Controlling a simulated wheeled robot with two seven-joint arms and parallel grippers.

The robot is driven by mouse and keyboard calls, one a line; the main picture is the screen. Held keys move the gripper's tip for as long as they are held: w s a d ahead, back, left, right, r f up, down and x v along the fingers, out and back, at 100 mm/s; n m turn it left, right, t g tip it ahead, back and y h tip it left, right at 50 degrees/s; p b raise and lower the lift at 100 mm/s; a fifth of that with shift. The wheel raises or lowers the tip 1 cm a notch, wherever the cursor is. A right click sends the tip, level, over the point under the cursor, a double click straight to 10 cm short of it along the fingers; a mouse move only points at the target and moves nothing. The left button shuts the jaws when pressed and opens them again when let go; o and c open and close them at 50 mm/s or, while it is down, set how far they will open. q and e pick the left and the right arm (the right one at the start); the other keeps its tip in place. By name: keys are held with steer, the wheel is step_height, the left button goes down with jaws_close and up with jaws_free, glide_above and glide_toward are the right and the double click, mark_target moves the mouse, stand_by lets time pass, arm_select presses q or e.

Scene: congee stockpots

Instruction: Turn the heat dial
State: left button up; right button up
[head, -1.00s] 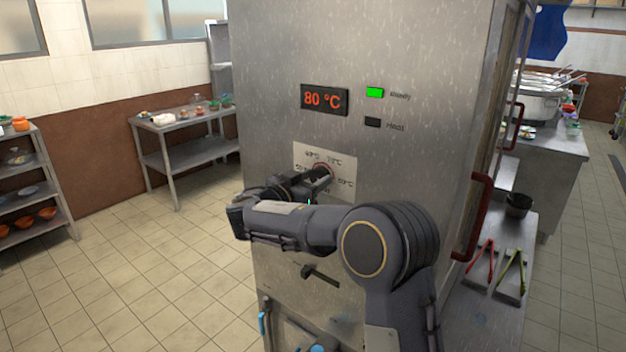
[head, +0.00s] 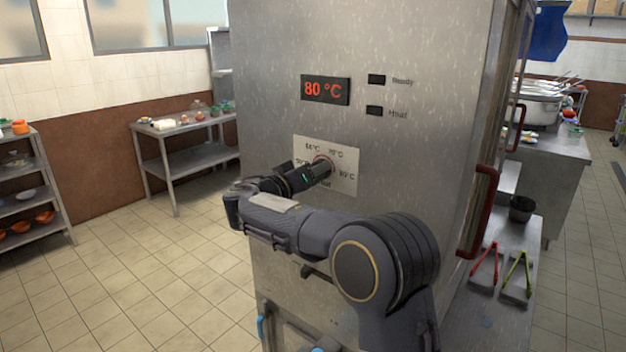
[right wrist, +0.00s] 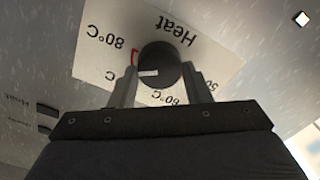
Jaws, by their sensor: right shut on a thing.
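The heat dial (right wrist: 158,63) is a dark round knob on a white plate (head: 345,166) marked with temperatures, on the front of a steel cabinet (head: 420,200). In the right wrist view the word Heat and 80°C show upside down around the dial. My right gripper (right wrist: 157,78) is shut on the dial, one finger on each side. In the head view my right gripper (head: 322,167) hides much of the dial. The display (head: 325,90) reads 80 °C in red. The Ready lamp (head: 376,80) and the Heat lamp (head: 374,110) are both dark. My left gripper is not in view.
A red door handle (head: 478,212) stands out on the cabinet's right side. A side counter with red tongs (head: 485,265), green tongs (head: 516,272) and a dark cup (head: 521,208) is at the right. The tiled floor at left is clear.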

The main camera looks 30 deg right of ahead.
steer(key=shift+n, duration=2.6)
steer(key=shift+w+f+n, duration=0.1)
steer(key=shift+n, duration=0.2)
steer(key=o, duration=1)
steer(key=shift+a, duration=0.15)
steer(key=b+v, duration=0.2)
steer(key=v, duration=0.5)
steer(key=shift+s+a, duration=0.2)
steer(key=shift+a, duration=0.1)
